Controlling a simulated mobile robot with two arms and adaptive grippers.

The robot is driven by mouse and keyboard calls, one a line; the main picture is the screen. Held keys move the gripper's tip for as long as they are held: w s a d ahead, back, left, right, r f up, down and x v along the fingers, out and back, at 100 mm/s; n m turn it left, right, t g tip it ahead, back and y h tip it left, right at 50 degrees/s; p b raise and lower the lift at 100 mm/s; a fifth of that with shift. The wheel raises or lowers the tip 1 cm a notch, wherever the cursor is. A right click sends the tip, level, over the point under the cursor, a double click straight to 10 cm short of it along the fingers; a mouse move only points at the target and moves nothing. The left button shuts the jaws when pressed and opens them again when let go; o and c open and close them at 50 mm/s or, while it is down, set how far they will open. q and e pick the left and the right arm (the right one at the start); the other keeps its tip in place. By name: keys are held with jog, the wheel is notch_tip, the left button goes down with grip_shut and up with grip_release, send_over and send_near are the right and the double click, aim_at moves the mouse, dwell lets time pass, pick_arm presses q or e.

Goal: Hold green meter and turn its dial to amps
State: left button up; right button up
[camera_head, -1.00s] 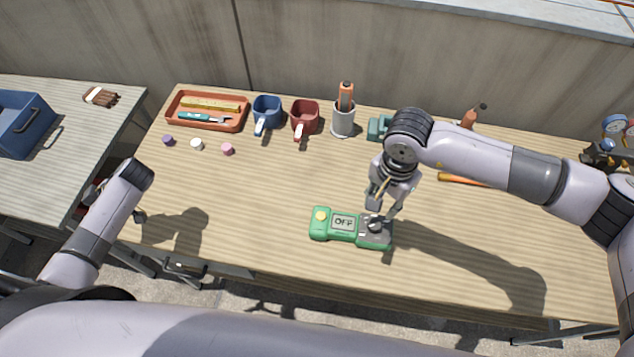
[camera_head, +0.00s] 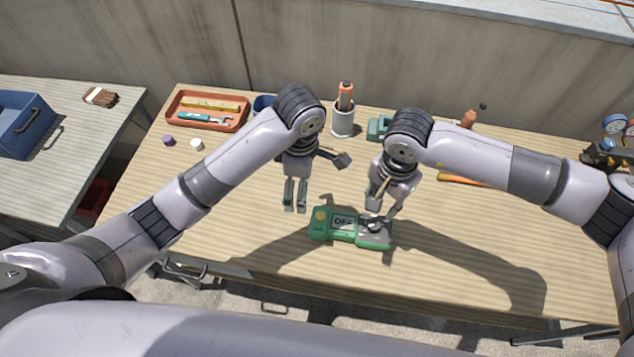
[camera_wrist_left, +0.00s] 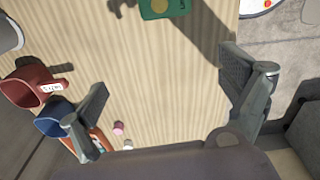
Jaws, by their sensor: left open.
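The green meter (camera_head: 345,236) lies flat on the wooden table, with a yellow button at its left, a display in the middle and a dark dial (camera_head: 376,227) at its right. The display, now shaded, appears to read OFF. My left gripper (camera_head: 295,209) is open and empty, above the table just behind the meter's left end. In the left wrist view its fingers (camera_wrist_left: 168,92) are wide apart, and part of the meter (camera_wrist_left: 163,7) shows at the top edge. My right gripper (camera_head: 380,212) is right over the dial; its grip is too small to tell.
An orange tray (camera_head: 183,117) with tools and a grey cup (camera_head: 343,118) stand at the back. Red (camera_wrist_left: 32,87) and blue (camera_wrist_left: 52,120) mugs show in the left wrist view. Small caps (camera_head: 196,144) lie at the left. The table's front right is clear.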

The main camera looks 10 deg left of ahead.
aim_at(317, 217)
pick_arm(q)
jog(key=s+d+r, duration=0.2)
jog(key=d, duration=0.2)
jog(key=shift+m+h, duration=0.3)
jog(key=shift+m, duration=0.1)
jog(key=f, duration=1.7)
jog(key=shift+w+f, duration=0.1)
jog(key=shift+w, duration=0.15)
jog(key=c, duration=1.7)
pick_arm(e)
jog(key=shift+o, duration=0.3)
pick_arm(q)
jog(key=shift+o, duration=0.2)
pick_arm(e)
jog(key=shift+o, duration=1.3)
jog(key=shift+a+r+m, duration=0.1)
jog(key=shift+r+m, duration=0.3)
jog(key=shift+r, duration=0.25)
jog(key=shift+o, duration=0.2)
jog(key=shift+r+m, duration=0.4)
notch_tip(317, 217, down, 12)
jog(key=shift+r, duration=0.1)
jog(key=shift+c, duration=0.4)
